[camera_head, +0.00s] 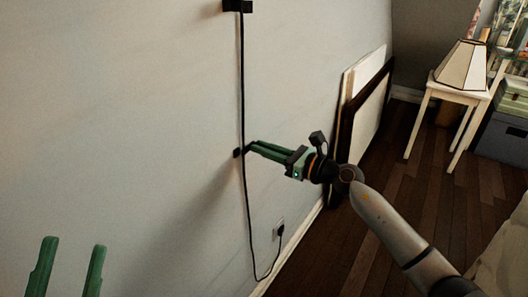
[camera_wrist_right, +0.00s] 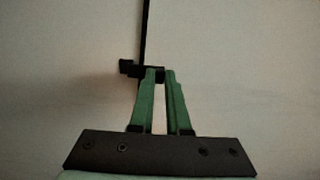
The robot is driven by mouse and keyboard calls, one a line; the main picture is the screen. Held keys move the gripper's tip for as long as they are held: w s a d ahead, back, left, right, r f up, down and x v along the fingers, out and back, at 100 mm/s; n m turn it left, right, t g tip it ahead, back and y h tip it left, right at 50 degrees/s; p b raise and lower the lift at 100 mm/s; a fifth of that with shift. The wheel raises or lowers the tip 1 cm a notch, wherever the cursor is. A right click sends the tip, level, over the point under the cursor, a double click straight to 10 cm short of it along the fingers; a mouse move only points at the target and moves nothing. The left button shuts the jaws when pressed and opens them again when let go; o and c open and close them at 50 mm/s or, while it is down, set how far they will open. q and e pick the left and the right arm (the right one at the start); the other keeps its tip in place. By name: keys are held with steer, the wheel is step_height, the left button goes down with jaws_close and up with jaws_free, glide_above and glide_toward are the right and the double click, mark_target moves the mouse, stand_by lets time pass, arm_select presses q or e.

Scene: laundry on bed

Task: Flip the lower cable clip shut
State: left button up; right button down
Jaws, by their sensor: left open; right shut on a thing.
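The lower cable clip (camera_head: 237,153) is a small black piece on the wall, with the black cable (camera_head: 242,90) running vertically past it. My right gripper (camera_head: 250,146) reaches in from the right, its green fingers shut on part of the clip. In the right wrist view the clip (camera_wrist_right: 127,68) shows as a dark block left of the cable (camera_wrist_right: 145,30), with a dark part extending right to the fingertips (camera_wrist_right: 160,74). The fingertips hide some of it, and I cannot tell the flap's exact angle. My left gripper (camera_head: 70,262) is open and empty at the lower left.
An upper black clip (camera_head: 237,5) holds the cable higher up. The cable loops down to a plug at a wall outlet (camera_head: 279,230). Framed panels (camera_head: 366,115) lean on the wall at right. A white stool with a lamp (camera_head: 463,66) stands further back. The wall to the left is bare.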

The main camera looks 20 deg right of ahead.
steer(key=c, duration=0.9)
jaws_free()
arm_select(q)
steer(key=shift+s+r+m+h, duration=0.5)
steer(key=shift+s+r+h, duration=0.05)
steer(key=shift+r+h, duration=0.05)
arm_select(e)
steer(key=v, duration=1.2)
steer(key=shift+s+d, duration=0.1)
steer(key=shift+s, duration=0.15)
arm_select(q)
steer(key=shift+w+f, duration=0.1)
steer(key=shift+f, duration=0.1)
